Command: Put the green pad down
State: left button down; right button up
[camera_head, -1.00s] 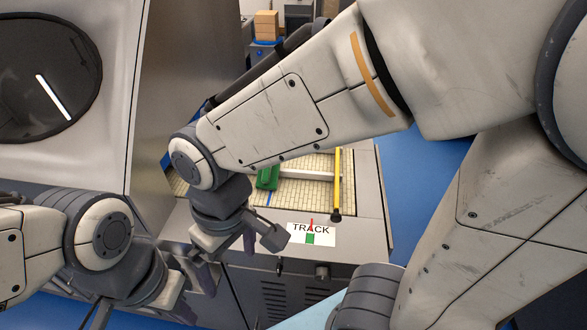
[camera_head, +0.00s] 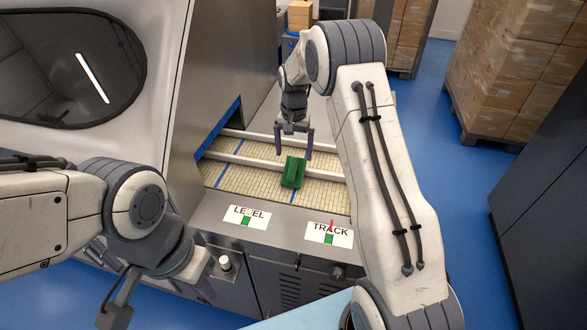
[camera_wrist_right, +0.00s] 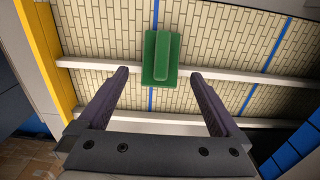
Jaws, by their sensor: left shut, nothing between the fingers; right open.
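The green pad (camera_head: 292,173) is a flat plate with a raised block along its middle. It lies on the tiled belt at a white rail, covering part of the rail. It also shows in the right wrist view (camera_wrist_right: 161,57), at top centre beyond the fingers. My right gripper (camera_head: 294,150) is open and empty, beside the pad on its far side, with the fingers apart from it. My left gripper (camera_head: 205,287) is shut and empty at the lower left, in front of the machine.
The belt (camera_head: 240,181) has blue lines and white rails (camera_head: 250,163). LEVEL (camera_head: 246,217) and TRACK (camera_head: 329,234) labels sit on the machine's front ledge. A yellow bar (camera_wrist_right: 46,55) runs at the left of the wrist view. Stacked cartons (camera_head: 520,60) stand at the back right.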

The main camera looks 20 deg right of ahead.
aim_at(294, 162)
jog(key=shift+f, duration=0.65)
notch_tip(294, 162, down, 4)
jog(key=p, duration=0.3)
jog(key=shift+f, duration=0.15)
jog(key=shift+w+f, duration=0.1)
jog(key=shift+f, duration=0.35)
jog(key=c, duration=1.4)
jog(key=shift+r, duration=0.15)
